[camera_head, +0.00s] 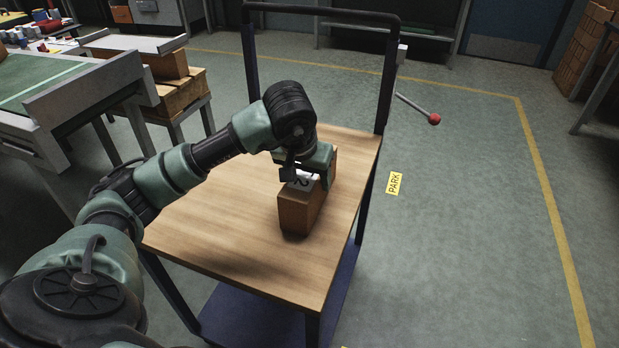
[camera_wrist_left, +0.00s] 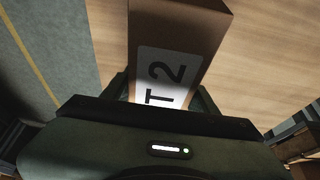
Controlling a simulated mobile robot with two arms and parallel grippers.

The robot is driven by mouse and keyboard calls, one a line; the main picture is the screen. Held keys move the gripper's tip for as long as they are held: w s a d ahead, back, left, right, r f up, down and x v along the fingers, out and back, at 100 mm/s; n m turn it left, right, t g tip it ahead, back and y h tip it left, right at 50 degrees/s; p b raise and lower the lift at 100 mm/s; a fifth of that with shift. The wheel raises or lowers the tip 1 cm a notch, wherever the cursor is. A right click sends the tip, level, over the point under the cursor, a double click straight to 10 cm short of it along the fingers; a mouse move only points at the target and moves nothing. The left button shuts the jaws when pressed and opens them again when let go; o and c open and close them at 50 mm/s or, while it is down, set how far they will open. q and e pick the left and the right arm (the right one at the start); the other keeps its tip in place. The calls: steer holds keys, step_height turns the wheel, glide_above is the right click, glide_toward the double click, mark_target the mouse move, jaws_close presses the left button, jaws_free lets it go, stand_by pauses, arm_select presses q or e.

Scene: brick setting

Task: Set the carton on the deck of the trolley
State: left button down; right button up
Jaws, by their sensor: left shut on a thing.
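The carton (camera_head: 296,211) is a brown box with a white label reading "T2" on top. It is over the wooden deck (camera_head: 225,220) of the trolley, right of the deck's middle, and looks upright. Whether its base touches the deck is hard to tell. My left gripper (camera_head: 308,172) is shut on the carton from above, one finger on each side. In the left wrist view the carton (camera_wrist_left: 175,35) lies between the fingers, with its label partly hidden by the gripper. My right gripper is in neither view.
The trolley's dark handle frame (camera_head: 320,12) rises at the deck's far end. A rod with a red ball (camera_head: 434,119) sticks out on the right. A yellow PARK sign (camera_head: 394,184) lies on the floor. A green-topped conveyor table (camera_head: 40,85) stands at the left.

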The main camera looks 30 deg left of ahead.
arm_select(q)
steer(key=shift+r, duration=0.1)
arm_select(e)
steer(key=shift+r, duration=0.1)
arm_select(q)
steer(key=shift+c, duration=2.2)
jaws_free()
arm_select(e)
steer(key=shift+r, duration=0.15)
arm_select(q)
steer(key=shift+r, duration=0.2)
steer(key=p+v, duration=0.1)
steer(key=v, duration=1)
steer(key=shift+s+d+r+p, duration=0.2)
steer(key=shift+s+p, duration=0.1)
steer(key=shift+p, duration=0.1)
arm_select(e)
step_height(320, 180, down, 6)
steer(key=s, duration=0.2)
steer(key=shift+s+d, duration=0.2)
arm_select(q)
steer(key=shift+a, duration=0.1)
